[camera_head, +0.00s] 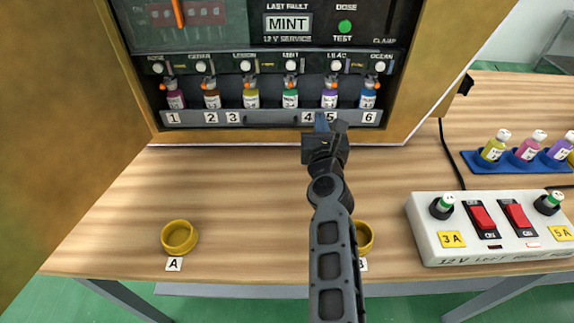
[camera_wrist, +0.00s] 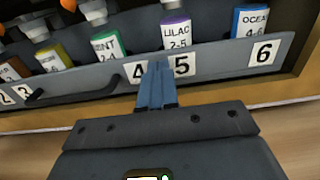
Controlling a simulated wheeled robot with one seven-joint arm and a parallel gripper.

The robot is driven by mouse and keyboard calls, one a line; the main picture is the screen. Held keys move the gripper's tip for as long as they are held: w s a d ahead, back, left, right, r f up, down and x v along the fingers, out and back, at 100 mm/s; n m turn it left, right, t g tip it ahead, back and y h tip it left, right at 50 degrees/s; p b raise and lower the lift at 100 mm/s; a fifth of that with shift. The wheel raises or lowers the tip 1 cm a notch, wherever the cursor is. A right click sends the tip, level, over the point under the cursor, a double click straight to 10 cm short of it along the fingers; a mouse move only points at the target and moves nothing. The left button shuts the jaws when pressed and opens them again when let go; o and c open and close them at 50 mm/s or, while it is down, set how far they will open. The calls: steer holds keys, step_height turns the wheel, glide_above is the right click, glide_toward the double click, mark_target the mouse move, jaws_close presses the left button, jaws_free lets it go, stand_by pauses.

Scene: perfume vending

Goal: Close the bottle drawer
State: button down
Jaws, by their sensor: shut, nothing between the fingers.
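The bottle drawer (camera_head: 270,118) is a grey tray with a low front panel, numbered 1 to 6, at the bottom of the yellow machine's dark interior. Several labelled bottles stand in it. Its front panel also shows in the wrist view (camera_wrist: 215,68), with a black handle bar (camera_wrist: 75,91) left of the number 4. My gripper (camera_wrist: 158,72) has its blue fingers together, empty, at the panel between numbers 4 and 5. They appear to touch or nearly touch the panel; the exact gap is hard to tell. In the head view my gripper (camera_head: 321,122) hides part of the panel.
A yellow dish (camera_head: 179,237) marked A sits at the front left; another dish (camera_head: 365,237) is partly behind my arm. A white switch box (camera_head: 430,228) and a blue bottle rack (camera_head: 480,168) stand at right. The machine's door (camera_head: 50,130) stands open at left.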

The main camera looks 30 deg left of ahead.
steer(key=shift+b+x, duration=1.2)
steer(key=shift+x, duration=0.45)
steer(key=shift+s+d+p, duration=0.15)
steer(key=shift+s+p, duration=0.15)
steer(key=shift+p, duration=0.3)
steer(key=p+v, duration=0.6)
steer(key=v, duration=0.4)
steer(key=shift+s+d+p, duration=0.25)
steer(key=shift+p, duration=0.1)
steer(key=shift+s+d, duration=0.15)
steer(key=shift+s, duration=0.15)
